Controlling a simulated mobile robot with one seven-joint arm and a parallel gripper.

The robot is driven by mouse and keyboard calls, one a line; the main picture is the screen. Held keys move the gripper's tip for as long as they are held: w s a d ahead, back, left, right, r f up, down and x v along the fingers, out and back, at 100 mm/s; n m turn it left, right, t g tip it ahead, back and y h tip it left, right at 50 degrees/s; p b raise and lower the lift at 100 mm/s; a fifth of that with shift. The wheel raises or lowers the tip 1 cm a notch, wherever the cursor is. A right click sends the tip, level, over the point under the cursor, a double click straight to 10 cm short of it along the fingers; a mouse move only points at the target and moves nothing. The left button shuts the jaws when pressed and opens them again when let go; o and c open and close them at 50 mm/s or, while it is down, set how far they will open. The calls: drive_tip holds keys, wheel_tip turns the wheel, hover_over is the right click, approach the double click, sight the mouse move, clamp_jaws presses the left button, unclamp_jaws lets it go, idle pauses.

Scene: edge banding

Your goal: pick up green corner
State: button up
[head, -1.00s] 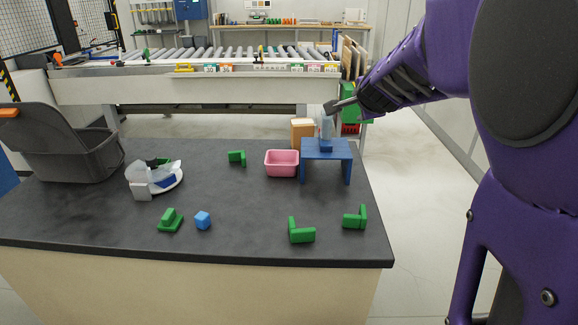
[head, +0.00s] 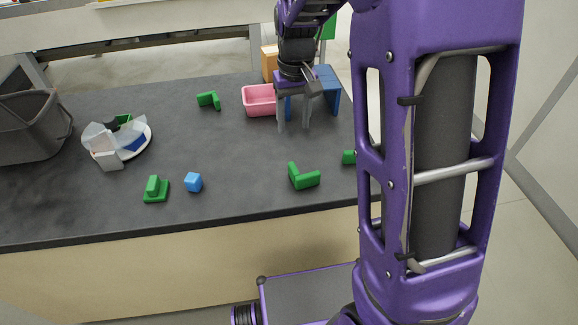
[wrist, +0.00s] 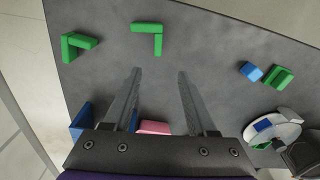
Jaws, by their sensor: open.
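Several green corners lie on the dark table. One L-shaped green corner (head: 303,177) lies near the front edge, and it also shows in the wrist view (wrist: 150,38). A second green corner (head: 349,157) is mostly hidden behind my arm, but it shows whole in the wrist view (wrist: 76,45). A third green corner (head: 208,100) lies left of the pink bin. A green piece with a flat base (head: 156,190) stands at the front left. My gripper (head: 294,128) points down, open and empty, above the table. In the wrist view its fingers (wrist: 158,72) are apart with bare table between them.
A blue cube (head: 193,182) lies beside the based green piece. A pink bin (head: 259,101), a blue stand (head: 329,88) and a cardboard-coloured box (head: 269,62) are at the back right. A white plate (head: 138,143) with pieces and a grey basket (head: 30,130) are left. The table's middle is clear.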

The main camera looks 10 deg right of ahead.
sight(295, 170)
drive_tip(key=f+b, duration=0.1)
drive_tip(key=f, duration=1.1)
drive_tip(key=shift+s+f, duration=0.15)
drive_tip(key=shift+s, duration=0.05)
drive_tip(key=shift+d+f, duration=0.15)
drive_tip(key=shift+f, duration=1.2)
drive_tip(key=shift+d+f, duration=0.1)
drive_tip(key=shift+f, duration=1.2)
clamp_jaws()
